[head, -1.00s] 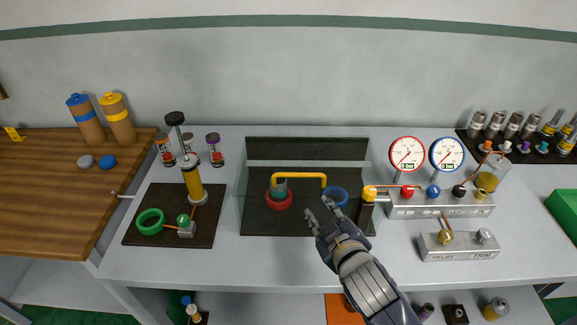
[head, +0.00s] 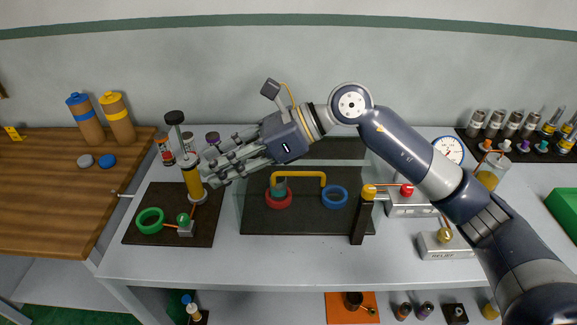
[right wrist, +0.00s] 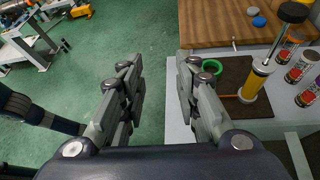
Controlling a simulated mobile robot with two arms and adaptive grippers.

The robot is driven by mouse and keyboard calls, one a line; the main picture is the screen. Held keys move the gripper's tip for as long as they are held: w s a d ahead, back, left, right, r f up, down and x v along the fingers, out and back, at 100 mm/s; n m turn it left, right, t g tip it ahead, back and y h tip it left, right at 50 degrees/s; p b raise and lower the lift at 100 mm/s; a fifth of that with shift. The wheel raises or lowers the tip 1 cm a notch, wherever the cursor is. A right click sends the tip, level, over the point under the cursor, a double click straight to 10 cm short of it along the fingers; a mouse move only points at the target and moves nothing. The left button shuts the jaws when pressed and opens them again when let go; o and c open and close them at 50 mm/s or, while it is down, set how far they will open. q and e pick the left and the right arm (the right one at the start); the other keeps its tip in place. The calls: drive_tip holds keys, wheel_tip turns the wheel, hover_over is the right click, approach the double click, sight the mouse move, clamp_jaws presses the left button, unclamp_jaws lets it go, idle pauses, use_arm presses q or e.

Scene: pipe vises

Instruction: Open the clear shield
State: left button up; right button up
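The clear shield (head: 240,206) is a see-through panel box at the middle of the bench, with a yellow bar handle (head: 298,174) across it. A dark mat with a red ring (head: 278,200) and a blue ring (head: 334,197) shows through it. The shield looks closed, though its clear edges are hard to make out. My right gripper (head: 212,164) is up and left of the shield, near the hand pump, with its fingers apart and empty. In the right wrist view its fingers (right wrist: 160,90) stand wide apart. My left gripper is not in view.
A pump with a yellow barrel (head: 193,182) and a green ring (head: 150,221) stand on the left mat; the pump also shows in the right wrist view (right wrist: 255,82). My right arm partly hides the gauge manifold (head: 408,205). The bench front is clear.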

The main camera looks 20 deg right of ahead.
drive_tip(key=w+d+f+t+h, duration=0.15)
drive_tip(key=w+d+h, duration=0.3)
drive_tip(key=d, duration=0.45)
drive_tip(key=h, duration=0.5)
approach(288, 174)
drive_tip(key=shift+y, duration=0.25)
drive_tip(key=p+x, duration=0.1)
drive_tip(key=x, duration=0.1)
drive_tip(key=p+x, duration=0.1)
drive_tip(key=x, duration=0.1)
drive_tip(key=p+x, duration=0.1)
drive_tip(key=x, duration=0.1)
drive_tip(key=shift+w+a+f, duration=0.1)
drive_tip(key=shift+w+a, duration=0.1)
drive_tip(key=shift+w, duration=0.2)
drive_tip(key=shift+w+a+f, duration=0.2)
drive_tip(key=shift+f, duration=0.4)
clamp_jaws()
